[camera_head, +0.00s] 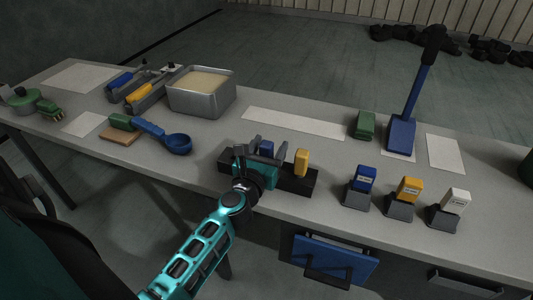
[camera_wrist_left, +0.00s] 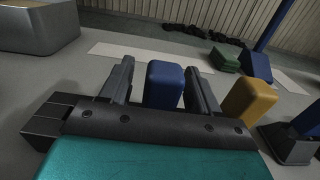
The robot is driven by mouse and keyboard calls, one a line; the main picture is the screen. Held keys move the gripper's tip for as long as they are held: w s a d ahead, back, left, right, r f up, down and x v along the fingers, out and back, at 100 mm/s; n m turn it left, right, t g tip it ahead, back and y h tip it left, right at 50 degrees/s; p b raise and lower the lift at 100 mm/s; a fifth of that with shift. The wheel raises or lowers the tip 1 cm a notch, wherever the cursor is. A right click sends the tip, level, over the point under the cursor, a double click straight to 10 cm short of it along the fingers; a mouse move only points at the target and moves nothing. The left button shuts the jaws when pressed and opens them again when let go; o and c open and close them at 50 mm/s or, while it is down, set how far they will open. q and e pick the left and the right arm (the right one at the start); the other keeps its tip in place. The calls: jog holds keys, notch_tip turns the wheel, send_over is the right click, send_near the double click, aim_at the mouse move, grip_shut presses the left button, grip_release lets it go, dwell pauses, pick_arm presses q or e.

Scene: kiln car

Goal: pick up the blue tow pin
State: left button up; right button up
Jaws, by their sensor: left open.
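The blue tow pin (camera_head: 266,149) stands upright in a dark block (camera_head: 300,180) near the front edge of the table. It also shows in the left wrist view as a blue block with rounded edges (camera_wrist_left: 164,84). My left gripper (camera_head: 268,148) is open, with one finger on each side of the blue pin. The lower part of the pin is hidden behind the gripper body. My right gripper is not in view.
A yellow pin (camera_head: 302,162) stands in the same block, close to the right of my left gripper. Blue, yellow and white blocks on grey stands (camera_head: 399,208) are further right. A metal tray (camera_head: 202,104) and blue ladle (camera_head: 177,144) are left. A pale strip (camera_head: 295,124) lies bare behind.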

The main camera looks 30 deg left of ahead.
pick_arm(q)
jog(key=shift+w, duration=0.1)
jog(key=c, duration=1.1)
jog(key=shift+c, duration=0.2)
jog(key=shift+r, duration=0.1)
